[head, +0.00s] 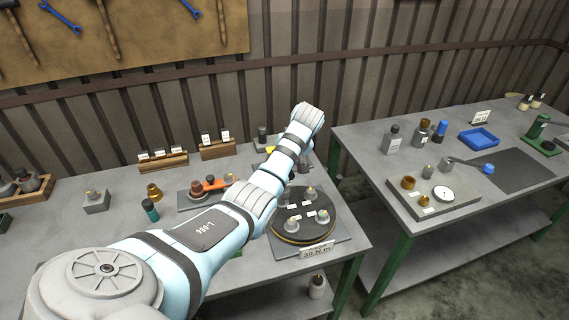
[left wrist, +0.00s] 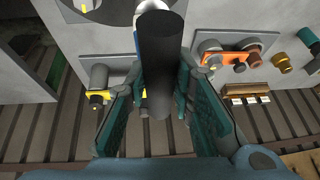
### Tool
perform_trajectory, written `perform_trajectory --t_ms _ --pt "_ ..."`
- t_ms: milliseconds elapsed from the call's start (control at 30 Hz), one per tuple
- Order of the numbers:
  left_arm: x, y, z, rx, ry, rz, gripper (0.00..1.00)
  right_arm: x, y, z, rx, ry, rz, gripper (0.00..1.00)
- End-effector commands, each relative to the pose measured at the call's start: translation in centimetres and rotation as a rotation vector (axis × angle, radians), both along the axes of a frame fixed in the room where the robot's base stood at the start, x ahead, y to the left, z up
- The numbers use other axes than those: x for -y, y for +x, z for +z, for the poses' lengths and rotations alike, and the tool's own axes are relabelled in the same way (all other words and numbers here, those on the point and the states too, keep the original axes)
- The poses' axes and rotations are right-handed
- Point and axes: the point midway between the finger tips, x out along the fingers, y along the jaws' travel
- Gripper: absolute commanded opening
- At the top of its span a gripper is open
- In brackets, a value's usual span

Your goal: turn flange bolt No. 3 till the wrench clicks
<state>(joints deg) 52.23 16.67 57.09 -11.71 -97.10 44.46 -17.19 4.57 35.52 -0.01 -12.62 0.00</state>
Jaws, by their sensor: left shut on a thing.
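The dark round flange (head: 303,238) lies on a grey plate on the near bench, with several bolts on top, such as one at its right (head: 322,216). Small white tags sit by the bolts; I cannot read their numbers. My left arm reaches over the flange's left side, and its wrist is just beyond the flange. In the left wrist view my left gripper (left wrist: 162,75) is shut on a thick dark cylinder, seemingly the wrench handle (left wrist: 158,45). The handle's far end and any contact with a bolt are hidden. My right gripper is not in view.
A plate reading 30 N m (head: 317,250) stands at the flange's front. Wooden racks (head: 163,162) stand behind. A second bench (head: 350,140) is at right, across a gap.

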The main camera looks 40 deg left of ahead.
Motion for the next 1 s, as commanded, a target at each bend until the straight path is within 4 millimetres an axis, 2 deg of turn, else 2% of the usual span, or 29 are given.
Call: perform_trajectory --t_ms 233,1000 --pt "-0.1 -0.2 0.4 0.003 0.002 0.000 0.00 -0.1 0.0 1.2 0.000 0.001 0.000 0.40" --pt "-0.1 -0.3 -1.0 0.002 0.001 0.000 0.00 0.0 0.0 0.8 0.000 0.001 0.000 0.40"
